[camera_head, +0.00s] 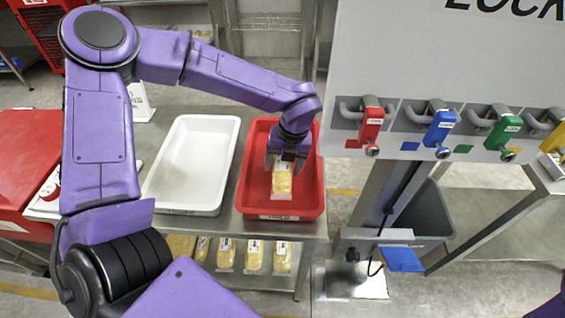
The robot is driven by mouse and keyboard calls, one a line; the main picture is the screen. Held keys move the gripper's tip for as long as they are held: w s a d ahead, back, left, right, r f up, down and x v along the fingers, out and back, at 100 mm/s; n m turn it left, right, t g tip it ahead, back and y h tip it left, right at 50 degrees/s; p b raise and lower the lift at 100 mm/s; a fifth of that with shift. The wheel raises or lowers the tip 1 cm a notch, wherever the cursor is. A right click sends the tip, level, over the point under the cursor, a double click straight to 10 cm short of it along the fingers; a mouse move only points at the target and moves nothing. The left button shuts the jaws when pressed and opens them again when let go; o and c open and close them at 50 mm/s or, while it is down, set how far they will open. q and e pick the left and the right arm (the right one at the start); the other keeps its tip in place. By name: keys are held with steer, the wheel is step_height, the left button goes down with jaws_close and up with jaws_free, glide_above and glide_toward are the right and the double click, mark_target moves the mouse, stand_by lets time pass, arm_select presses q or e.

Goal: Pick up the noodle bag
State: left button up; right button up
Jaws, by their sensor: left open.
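A noodle bag (281,184), clear with yellow contents and a white label, lies in the red tray (308,209). My left gripper (285,164) reaches into the tray from above, its open fingers at the far end of the bag. The gripper hides part of that end, and I cannot tell whether the fingers touch the bag. My right gripper is out of view.
An empty white tray (191,165) stands left of the red tray on the metal table (317,228). Several similar bags (254,254) lie on a shelf below. A grey panel with coloured lockout handles (371,125) stands close on the right.

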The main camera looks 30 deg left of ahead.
arm_select(q)
steer(key=c, duration=1)
